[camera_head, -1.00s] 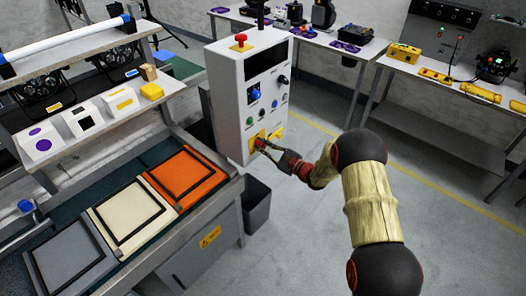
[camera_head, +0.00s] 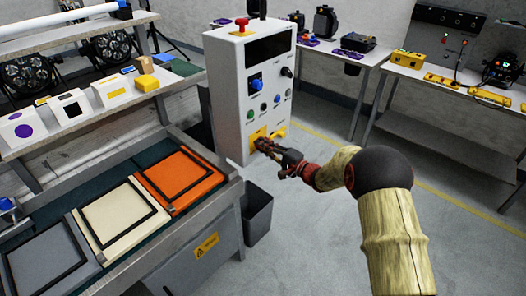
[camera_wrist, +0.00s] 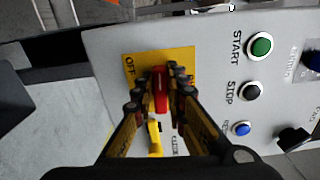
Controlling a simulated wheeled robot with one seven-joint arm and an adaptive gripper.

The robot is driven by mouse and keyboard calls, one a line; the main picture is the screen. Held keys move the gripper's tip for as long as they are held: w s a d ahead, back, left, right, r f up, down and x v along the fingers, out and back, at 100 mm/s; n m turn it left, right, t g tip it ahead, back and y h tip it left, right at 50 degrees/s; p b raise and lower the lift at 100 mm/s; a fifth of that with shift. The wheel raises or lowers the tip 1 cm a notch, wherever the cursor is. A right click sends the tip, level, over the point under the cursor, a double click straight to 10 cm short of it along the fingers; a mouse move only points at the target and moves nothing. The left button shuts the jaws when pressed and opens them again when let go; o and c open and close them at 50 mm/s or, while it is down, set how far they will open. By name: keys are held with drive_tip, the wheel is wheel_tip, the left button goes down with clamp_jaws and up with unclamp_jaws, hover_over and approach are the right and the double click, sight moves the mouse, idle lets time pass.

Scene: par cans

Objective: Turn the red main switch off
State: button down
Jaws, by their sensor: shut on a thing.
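The red main switch (camera_wrist: 161,90) sits on a yellow plate (camera_wrist: 138,64) low on the front of a grey control cabinet (camera_head: 226,97). In the wrist view the switch's red handle shows between my two fingers, and the plate bears the letters "OFF" at its left side. My gripper (camera_wrist: 162,82) is shut on the handle. In the head view my gripper (camera_head: 268,147) reaches the yellow plate (camera_head: 259,137) from the right, and my fingers hide most of the switch. The lower part of the plate is hidden by my fingers in the wrist view.
A green START button (camera_wrist: 261,45), a black STOP button (camera_wrist: 250,91) and a blue button (camera_wrist: 242,128) sit beside the switch. A red mushroom button (camera_head: 242,25) tops the cabinet. A dark bin (camera_head: 256,212) stands below. The floor to the right is clear.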

drive_tip(key=shift+f+n+b, duration=0.15)
drive_tip(key=shift+n+b, duration=0.15)
drive_tip(key=shift+n, duration=0.2)
drive_tip(key=c, duration=1.8)
unclamp_jaws()
drive_tip(key=v, duration=1.2)
